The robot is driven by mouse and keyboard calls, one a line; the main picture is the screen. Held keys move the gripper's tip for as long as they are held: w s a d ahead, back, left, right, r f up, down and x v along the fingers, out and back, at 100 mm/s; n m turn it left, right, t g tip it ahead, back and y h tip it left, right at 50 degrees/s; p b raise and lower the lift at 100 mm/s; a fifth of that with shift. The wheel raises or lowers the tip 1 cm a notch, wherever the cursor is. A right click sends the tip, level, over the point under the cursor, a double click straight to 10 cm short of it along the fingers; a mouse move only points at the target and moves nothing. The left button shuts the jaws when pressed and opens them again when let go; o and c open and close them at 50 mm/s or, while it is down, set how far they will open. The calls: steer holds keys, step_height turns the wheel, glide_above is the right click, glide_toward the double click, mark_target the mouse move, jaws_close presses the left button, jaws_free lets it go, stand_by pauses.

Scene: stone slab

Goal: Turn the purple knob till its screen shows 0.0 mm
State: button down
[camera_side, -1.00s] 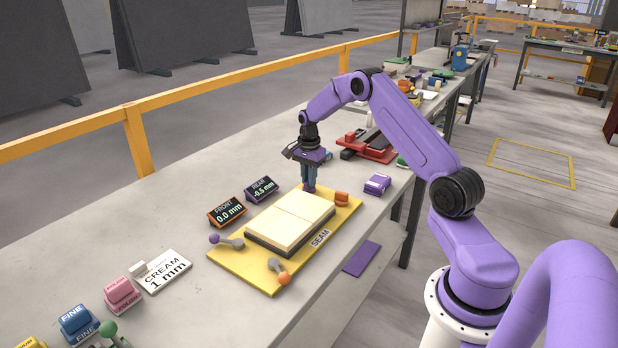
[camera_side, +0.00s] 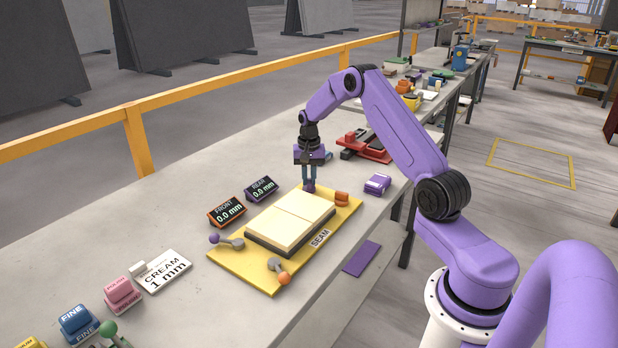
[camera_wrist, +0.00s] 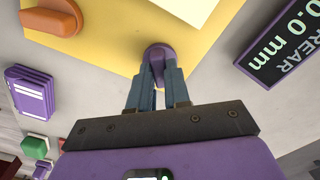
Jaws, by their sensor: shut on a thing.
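The purple knob (camera_wrist: 158,54) sits at the back corner of the yellow board (camera_side: 230,270). My gripper (camera_side: 309,184) points down over it and is shut on it, as the wrist view also shows (camera_wrist: 158,72). The fingers hide part of the knob. The REAR screen (camera_side: 261,190) reads 0.0 mm, and it shows in the wrist view (camera_wrist: 285,45) as well. The orange-framed FRONT screen (camera_side: 227,212) also reads 0.0 mm.
Two cream slabs (camera_side: 290,220) lie on the board beside my gripper. A purple-ended lever (camera_side: 227,241), an orange-ended lever (camera_side: 279,270) and an orange knob (camera_side: 342,198) sit around them. A purple block (camera_side: 377,183) and a red tool (camera_side: 362,143) stand nearby.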

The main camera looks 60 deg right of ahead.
mark_target(309, 180)
steer(key=shift+n, duration=1.1)
steer(key=c, duration=1.1)
jaws_free()
step_height(309, 180, up, 18)
steer(key=shift+f, duration=0.25)
